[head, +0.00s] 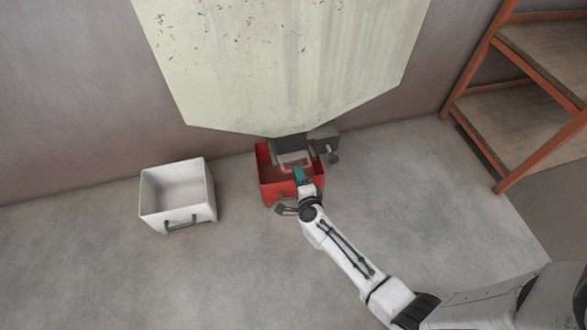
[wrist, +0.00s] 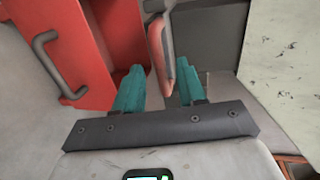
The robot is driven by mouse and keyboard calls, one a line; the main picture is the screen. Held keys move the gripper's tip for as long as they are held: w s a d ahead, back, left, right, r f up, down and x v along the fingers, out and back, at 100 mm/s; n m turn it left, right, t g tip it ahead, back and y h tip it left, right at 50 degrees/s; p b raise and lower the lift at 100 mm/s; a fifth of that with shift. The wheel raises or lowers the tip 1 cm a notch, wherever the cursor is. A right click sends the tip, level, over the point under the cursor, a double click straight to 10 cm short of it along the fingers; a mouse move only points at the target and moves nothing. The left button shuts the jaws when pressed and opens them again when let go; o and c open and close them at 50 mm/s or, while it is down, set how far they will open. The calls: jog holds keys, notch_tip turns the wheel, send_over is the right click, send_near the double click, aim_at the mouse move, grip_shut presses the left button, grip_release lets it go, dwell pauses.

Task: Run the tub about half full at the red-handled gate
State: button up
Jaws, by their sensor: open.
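A red tub (head: 264,182) stands on the floor under the outlet of a large cream hopper (head: 290,60). What I see of its inside is bare red; the gate and my gripper hide the rest. The red-handled gate is at the outlet, and its red handle (wrist: 172,65) shows in the wrist view. My gripper (wrist: 162,82) is open, with teal fingers on either side of the red handle in the picture. I cannot tell whether they touch it. In the head view my gripper (head: 299,173) is over the tub's front right part.
A white tub (head: 178,196) with a grey front handle stands on the floor to the left and looks empty. An orange shelf rack (head: 490,90) stands at the right. A grey box (head: 324,142) sits beside the outlet. The floor between the tubs is clear.

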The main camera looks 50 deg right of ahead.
jog(key=shift+b+x, duration=0.85)
jog(key=shift+x, duration=1.8)
jog(key=shift+c, duration=0.3)
jog(key=shift+s+f, duration=0.1)
grip_shut()
